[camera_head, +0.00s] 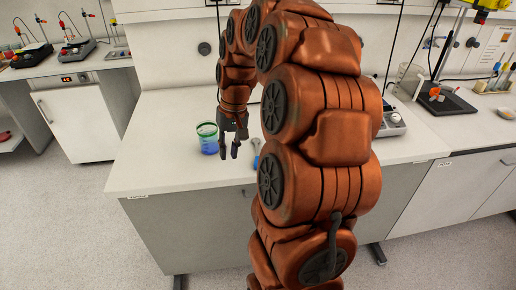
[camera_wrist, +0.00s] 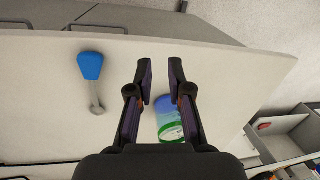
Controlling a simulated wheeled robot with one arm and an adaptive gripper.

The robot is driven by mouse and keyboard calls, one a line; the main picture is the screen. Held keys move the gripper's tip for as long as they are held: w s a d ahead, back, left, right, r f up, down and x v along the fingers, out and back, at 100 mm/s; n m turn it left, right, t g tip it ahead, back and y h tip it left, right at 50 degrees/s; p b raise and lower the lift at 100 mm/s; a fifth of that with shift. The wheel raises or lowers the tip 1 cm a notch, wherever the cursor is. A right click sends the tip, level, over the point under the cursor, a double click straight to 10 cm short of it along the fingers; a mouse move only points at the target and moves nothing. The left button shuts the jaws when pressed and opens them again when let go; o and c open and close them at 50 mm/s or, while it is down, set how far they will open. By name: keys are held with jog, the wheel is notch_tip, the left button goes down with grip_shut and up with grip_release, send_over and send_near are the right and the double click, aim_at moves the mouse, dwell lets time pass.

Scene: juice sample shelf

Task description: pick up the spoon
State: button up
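The spoon lies on the white table; in the wrist view it shows a blue handle (camera_wrist: 91,66) and a grey end (camera_wrist: 97,104), left of my gripper (camera_wrist: 160,68). In the head view the spoon (camera_head: 256,147) is partly hidden by my arm, to the right of my gripper (camera_head: 229,153). My gripper is open and empty, pointing down above the table, apart from the spoon. Its fingers are spread in the wrist view.
A blue cup with a green rim (camera_head: 208,138) stands on the table left of my gripper; it also shows between the fingers in the wrist view (camera_wrist: 168,117). The white tabletop (camera_head: 150,170) is clear at the front left. Lab devices (camera_head: 390,120) stand at the right.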

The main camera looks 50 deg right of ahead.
aim_at(258, 151)
jog(key=d+f+m+p, duration=0.1)
jog(key=d+f+m, duration=0.15)
jog(key=d, duration=1.25)
jog(key=shift+t, duration=0.4)
jog(key=shift+w+p+x, duration=0.15)
jog(key=shift+p+x, duration=0.45)
jog(key=shift+x, duration=0.65)
jog(key=shift+w+p+x, duration=0.2)
jog(key=shift+p+x, duration=0.45)
jog(key=shift+x, duration=0.55)
jog(key=shift+w+p+x, duration=0.15)
jog(key=shift+p+x, duration=0.45)
jog(key=shift+x, duration=0.65)
grip_shut()
